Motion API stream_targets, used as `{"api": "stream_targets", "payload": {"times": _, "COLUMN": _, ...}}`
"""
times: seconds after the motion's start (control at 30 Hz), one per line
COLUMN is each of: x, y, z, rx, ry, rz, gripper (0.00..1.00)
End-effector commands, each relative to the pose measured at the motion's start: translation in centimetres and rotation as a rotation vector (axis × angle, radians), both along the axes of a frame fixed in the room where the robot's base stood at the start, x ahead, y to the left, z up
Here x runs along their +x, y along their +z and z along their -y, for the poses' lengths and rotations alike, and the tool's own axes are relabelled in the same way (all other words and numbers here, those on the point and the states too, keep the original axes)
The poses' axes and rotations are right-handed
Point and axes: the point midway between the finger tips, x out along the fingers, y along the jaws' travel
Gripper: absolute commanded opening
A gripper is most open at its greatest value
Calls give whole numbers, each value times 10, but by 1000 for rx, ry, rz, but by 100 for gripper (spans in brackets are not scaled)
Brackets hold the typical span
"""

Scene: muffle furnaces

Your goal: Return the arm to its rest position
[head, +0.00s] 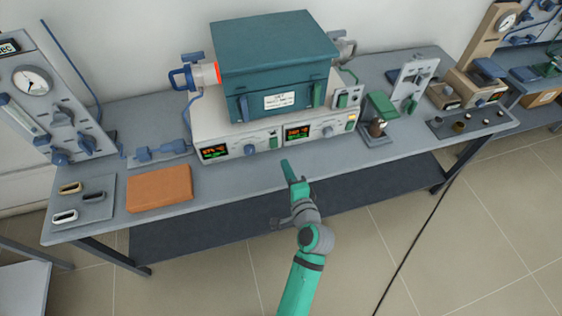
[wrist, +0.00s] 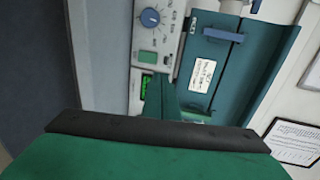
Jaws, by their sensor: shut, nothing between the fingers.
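My green arm reaches up from the bottom of the head view. My gripper (head: 286,166) is shut and empty, just in front of the bench and below the furnace's control panel. In the wrist view the green gripper (wrist: 162,90) covers the lower part of the picture and hides part of the panel. The teal muffle furnace (head: 272,58) stands on a light control base with two lit displays (head: 297,132). Its front label and blue handle (wrist: 222,34) also show in the wrist view, turned sideways.
The grey bench (head: 232,180) has a bare front strip. An orange-brown block (head: 159,188) and a tray of small boats (head: 85,212) lie at left, beside a gauge panel (head: 48,95). A green-topped device (head: 379,110) stands at right. Tiled floor (head: 390,235) is open in front.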

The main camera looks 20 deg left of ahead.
Motion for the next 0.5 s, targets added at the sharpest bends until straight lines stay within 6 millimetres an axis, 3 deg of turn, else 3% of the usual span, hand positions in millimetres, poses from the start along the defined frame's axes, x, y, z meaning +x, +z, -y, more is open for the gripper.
{"api": "stream_targets", "payload": {"times": 0.5, "x": -7, "y": 3, "z": 1, "rx": 0, "ry": 6, "rz": 0, "gripper": 0}}
